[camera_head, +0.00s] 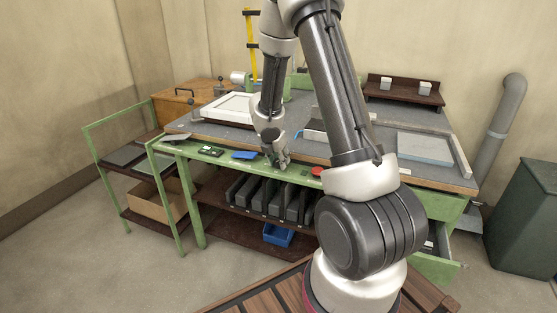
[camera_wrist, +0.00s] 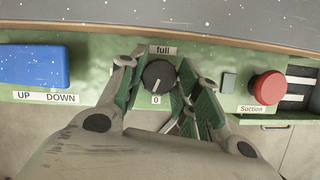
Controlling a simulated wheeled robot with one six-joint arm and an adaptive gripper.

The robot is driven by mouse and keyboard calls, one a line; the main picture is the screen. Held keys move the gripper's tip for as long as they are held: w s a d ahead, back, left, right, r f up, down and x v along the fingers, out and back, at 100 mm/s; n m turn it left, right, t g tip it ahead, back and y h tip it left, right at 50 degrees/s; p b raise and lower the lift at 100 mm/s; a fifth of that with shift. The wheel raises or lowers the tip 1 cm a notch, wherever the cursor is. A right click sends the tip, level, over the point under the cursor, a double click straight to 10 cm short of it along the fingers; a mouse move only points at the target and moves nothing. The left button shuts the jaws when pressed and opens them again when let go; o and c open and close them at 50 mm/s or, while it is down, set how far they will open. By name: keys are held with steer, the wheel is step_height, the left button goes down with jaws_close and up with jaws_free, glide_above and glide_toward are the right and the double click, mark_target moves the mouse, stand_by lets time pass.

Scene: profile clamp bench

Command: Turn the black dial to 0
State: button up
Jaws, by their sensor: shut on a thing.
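The black dial (camera_wrist: 158,75) sits on the green front rail of the bench in the wrist view. A "full" label (camera_wrist: 163,50) is above it and a "0" label (camera_wrist: 156,99) is below it. A pale pointer line on the dial points down, close to the 0. My gripper (camera_wrist: 160,80) is shut on the dial, with one green-padded finger on each side. In the head view my gripper (camera_head: 277,158) is at the bench's front rail, and the dial cannot be made out there.
A blue UP/DOWN switch (camera_wrist: 34,65) lies left of the dial. A red Suction button (camera_wrist: 267,87) and a small grey square (camera_wrist: 228,83) lie to its right. The bench top (camera_head: 210,124) is behind the rail. A shelf with several grey bins (camera_head: 262,197) is below.

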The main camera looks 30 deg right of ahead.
steer(key=shift+n+t+y, duration=0.5)
steer(key=shift+n+t, duration=0.2)
steer(key=shift+n, duration=1.4)
steer(key=o, duration=0.7)
steer(key=shift+o, duration=0.2)
steer(key=shift+s+r, duration=0.1)
steer(key=shift+r, duration=0.05)
steer(key=v, duration=1.1)
steer(key=shift+r, duration=0.35)
steer(key=shift+s, duration=0.1)
